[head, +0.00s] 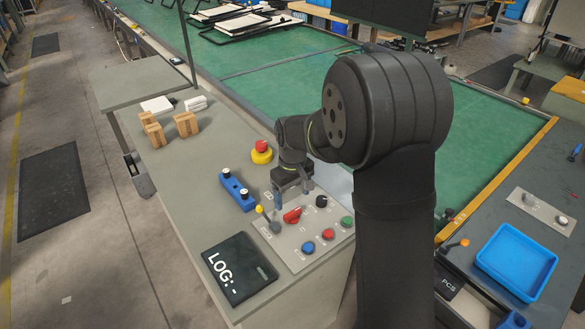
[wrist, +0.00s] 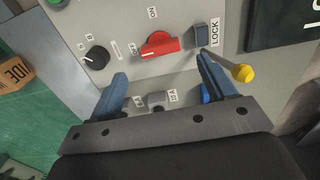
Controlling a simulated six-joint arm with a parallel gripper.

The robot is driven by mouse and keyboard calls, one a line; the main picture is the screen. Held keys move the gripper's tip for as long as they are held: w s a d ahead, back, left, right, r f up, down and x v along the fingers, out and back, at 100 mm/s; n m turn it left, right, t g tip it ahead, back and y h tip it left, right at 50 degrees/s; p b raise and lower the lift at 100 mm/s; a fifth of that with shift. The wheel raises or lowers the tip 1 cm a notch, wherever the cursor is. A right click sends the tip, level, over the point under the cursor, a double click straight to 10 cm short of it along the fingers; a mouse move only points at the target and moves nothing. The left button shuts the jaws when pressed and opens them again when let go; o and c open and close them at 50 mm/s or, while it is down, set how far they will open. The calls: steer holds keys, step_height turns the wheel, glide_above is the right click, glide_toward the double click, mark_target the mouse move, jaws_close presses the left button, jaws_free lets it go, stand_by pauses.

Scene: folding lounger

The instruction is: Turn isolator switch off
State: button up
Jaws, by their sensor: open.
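The red isolator switch (head: 292,215) is a rotary handle on the grey control panel (head: 296,257). In the wrist view the red switch (wrist: 158,46) lies nearly crosswise, with ON above it and OFF at its left end. I cannot tell for sure which mark it points to. My gripper (head: 291,194) is above the panel, just behind the red switch in the head view. In the wrist view my gripper (wrist: 163,70) has its two blue fingers spread, with nothing between them. The switch is ahead of the fingertips and appears untouched.
A yellow-knobbed lever (wrist: 243,73) stands close to the right fingertip, beside a LOCK block (wrist: 200,34). A black knob (wrist: 96,57) is left of the switch. Blue, red and green buttons (head: 328,234) line the panel front. A red emergency button (head: 262,148) and blue block (head: 237,191) stand behind.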

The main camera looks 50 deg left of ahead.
mark_target(293, 212)
step_height(293, 212, up, 11)
stand_by(0.8)
step_height(293, 212, down, 17)
steer(key=shift+f, duration=0.15)
stand_by(0.5)
steer(key=shift+f, duration=0.25)
steer(key=shift+r+m, duration=0.25)
steer(key=shift+m, duration=0.55)
steer(key=m, duration=1.5)
stand_by(1.4)
